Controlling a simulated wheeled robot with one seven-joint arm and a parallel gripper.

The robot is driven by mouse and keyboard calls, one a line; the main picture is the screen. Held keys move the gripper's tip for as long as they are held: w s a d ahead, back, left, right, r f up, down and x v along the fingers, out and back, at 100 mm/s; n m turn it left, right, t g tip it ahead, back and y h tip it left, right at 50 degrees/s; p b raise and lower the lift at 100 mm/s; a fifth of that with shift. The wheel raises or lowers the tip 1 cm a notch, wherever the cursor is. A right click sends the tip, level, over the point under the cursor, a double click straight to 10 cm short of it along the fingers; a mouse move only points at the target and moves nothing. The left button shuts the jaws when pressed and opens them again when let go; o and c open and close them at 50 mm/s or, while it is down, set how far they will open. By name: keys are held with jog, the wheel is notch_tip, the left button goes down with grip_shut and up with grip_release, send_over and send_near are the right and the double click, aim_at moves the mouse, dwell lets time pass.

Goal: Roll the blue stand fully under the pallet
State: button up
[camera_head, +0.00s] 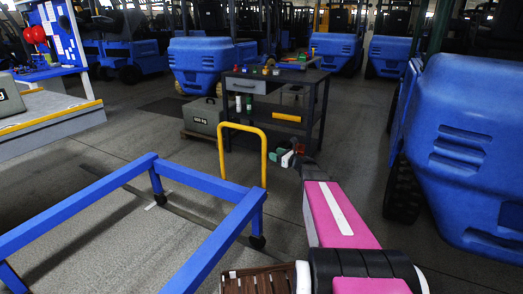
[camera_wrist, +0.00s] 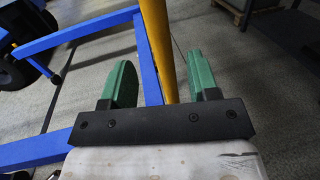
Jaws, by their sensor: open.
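The blue stand (camera_head: 232,232) is a low tubular frame on casters at the lower left of the head view. In the wrist view the blue frame (camera_wrist: 95,27) runs behind the yellow handle (camera_wrist: 157,40). My gripper (camera_head: 287,157) is beside the handle's right post in the head view. In the wrist view its green fingers (camera_wrist: 160,68) are open, with the yellow post showing between them; I cannot tell whether they touch it. A wooden pallet (camera_head: 203,138) lies under a grey weight behind the handle.
A dark workbench (camera_head: 272,90) with small coloured items stands beyond the handle. A blue forklift (camera_head: 465,150) stands close on the right. A grey platform with a yellow edge (camera_head: 50,118) carries another weight at the left. Bare floor (camera_head: 120,150) lies between the platform and the stand.

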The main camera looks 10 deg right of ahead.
jog(key=x, duration=0.9)
jog(key=shift+w+a, duration=0.2)
jog(key=shift+a, duration=0.05)
jog(key=shift+c, duration=0.3)
grip_shut()
